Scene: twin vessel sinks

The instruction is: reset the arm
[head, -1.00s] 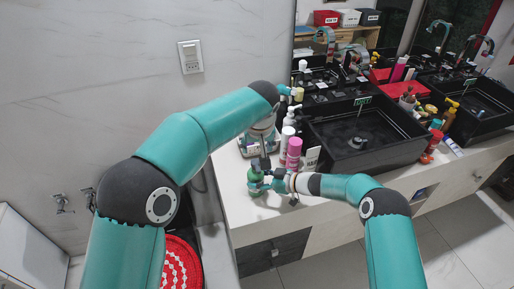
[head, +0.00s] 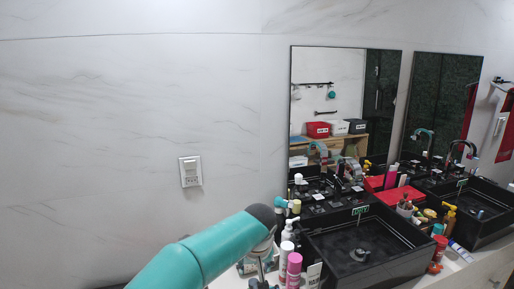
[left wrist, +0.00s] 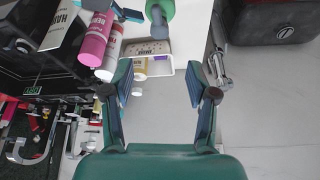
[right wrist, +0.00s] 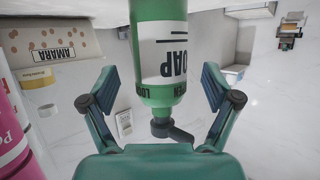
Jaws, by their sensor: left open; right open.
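My left arm (head: 205,250) reaches in from the bottom left of the head view, with its gripper at the bottom edge, partly cut off. In the left wrist view my left gripper (left wrist: 160,82) is open, with nothing between its fingers. In the right wrist view my right gripper (right wrist: 160,85) is open. A green soap bottle with a white label (right wrist: 165,55) is in front of and between its fingers, upside down in the picture; I cannot tell whether they touch. The green bottle also shows at the top of the left wrist view (left wrist: 160,10). My right arm is out of the head view.
A pink bottle (head: 294,270) and a white bottle (head: 286,262) stand beside the black left sink (head: 400,265). A red box (head: 397,195) and several toiletries stand between the sinks. A wall with an outlet (head: 190,172) is at left. A mirror (head: 328,68) hangs behind.

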